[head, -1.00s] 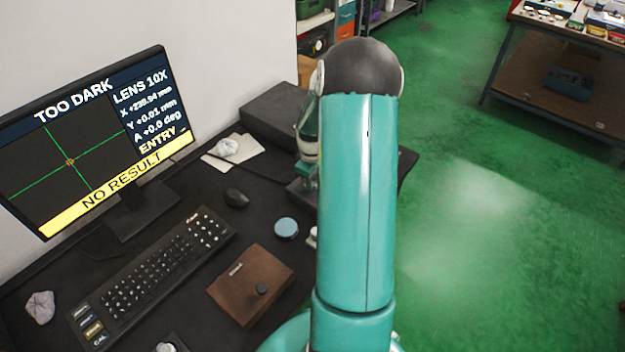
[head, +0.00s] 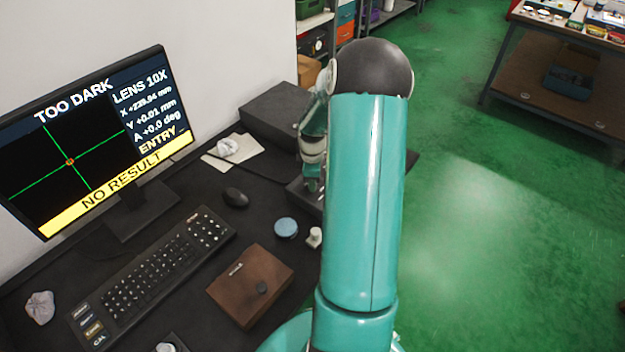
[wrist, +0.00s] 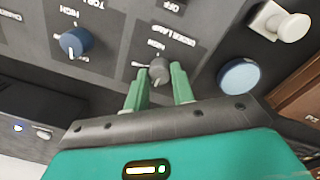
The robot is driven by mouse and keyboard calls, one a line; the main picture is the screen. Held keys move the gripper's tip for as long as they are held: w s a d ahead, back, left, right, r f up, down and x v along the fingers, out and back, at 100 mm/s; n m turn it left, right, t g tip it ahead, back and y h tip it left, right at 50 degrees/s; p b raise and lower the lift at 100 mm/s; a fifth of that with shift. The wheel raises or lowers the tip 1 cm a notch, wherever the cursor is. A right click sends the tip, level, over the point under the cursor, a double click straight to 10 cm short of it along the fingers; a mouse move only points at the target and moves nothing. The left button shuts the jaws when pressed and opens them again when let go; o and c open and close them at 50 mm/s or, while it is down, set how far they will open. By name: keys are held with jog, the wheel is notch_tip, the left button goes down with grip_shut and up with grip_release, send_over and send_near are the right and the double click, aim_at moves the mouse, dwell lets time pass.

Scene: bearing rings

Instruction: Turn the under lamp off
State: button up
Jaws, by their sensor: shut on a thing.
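The under lamp knob (wrist: 159,68) is a small grey knob on a dark panel, beside a printed "UNDER LAMP" label in the wrist view. My gripper (wrist: 161,76) has its two green fingers on either side of this knob and is shut on it. The knob's exact setting is hard to read. In the head view the monitor (head: 98,140) shows "TOO DARK", "NO RESULT" and a green cross on a black field. My arm hides the panel and the knob there.
A blue knob (wrist: 75,42) sits to the left on the same panel. A blue disc (wrist: 239,77) and a white knobbed piece (wrist: 280,22) lie close on the right. The desk also holds a keyboard (head: 150,275), a mouse (head: 235,197) and a brown box (head: 250,285).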

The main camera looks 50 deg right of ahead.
jog(key=o, duration=1)
jog(key=r, duration=1.3)
jog(key=shift+s+a+r, duration=0.15)
jog(key=shift+s+r, duration=0.05)
jog(key=shift+r, duration=0.2)
